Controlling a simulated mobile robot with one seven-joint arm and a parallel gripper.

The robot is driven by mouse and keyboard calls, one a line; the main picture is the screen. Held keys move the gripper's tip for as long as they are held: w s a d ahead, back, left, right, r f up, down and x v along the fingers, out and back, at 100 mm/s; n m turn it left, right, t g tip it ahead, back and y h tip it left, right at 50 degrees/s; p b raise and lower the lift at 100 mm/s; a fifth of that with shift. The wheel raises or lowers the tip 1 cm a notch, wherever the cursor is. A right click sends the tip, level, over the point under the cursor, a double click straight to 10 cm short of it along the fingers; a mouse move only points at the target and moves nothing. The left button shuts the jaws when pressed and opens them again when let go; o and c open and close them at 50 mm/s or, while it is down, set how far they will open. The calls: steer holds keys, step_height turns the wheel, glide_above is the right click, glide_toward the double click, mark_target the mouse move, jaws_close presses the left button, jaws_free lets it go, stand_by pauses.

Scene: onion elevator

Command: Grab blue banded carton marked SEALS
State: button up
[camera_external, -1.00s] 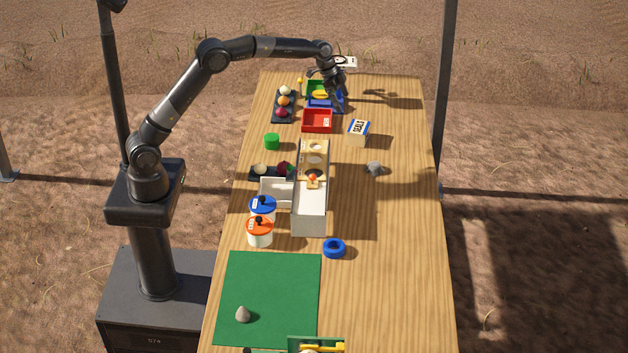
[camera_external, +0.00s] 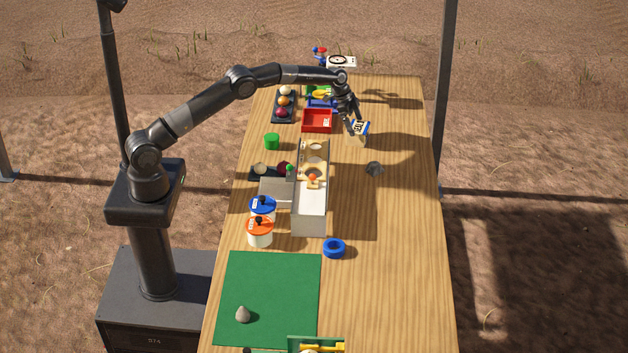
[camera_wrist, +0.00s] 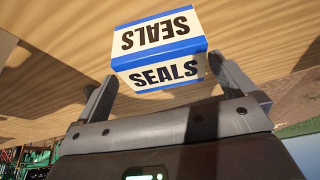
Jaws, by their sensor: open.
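The carton (camera_external: 360,130) is cream with blue bands and black SEALS lettering, standing on the wooden table towards its far right. In the wrist view the carton (camera_wrist: 158,52) shows two lettered faces just beyond my fingers. My gripper (camera_external: 352,128) is at the carton, pointing down. In the wrist view my gripper (camera_wrist: 165,85) is open, with one finger at each side of the carton's near face. Whether either finger touches it I cannot tell.
A red tray (camera_external: 317,130) stands left of the carton, with a blue tray behind it. A white elevator box (camera_external: 310,210) stands nearer the camera. The table's right side is mostly clear.

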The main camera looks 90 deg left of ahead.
mark_target(356, 126)
steer(key=shift+x, duration=2.6)
steer(key=shift+a, duration=0.15)
steer(key=shift+c, duration=0.4)
steer(key=c, duration=0.8)
steer(key=shift+r, duration=0.1)
steer(key=shift+r, duration=0.1)
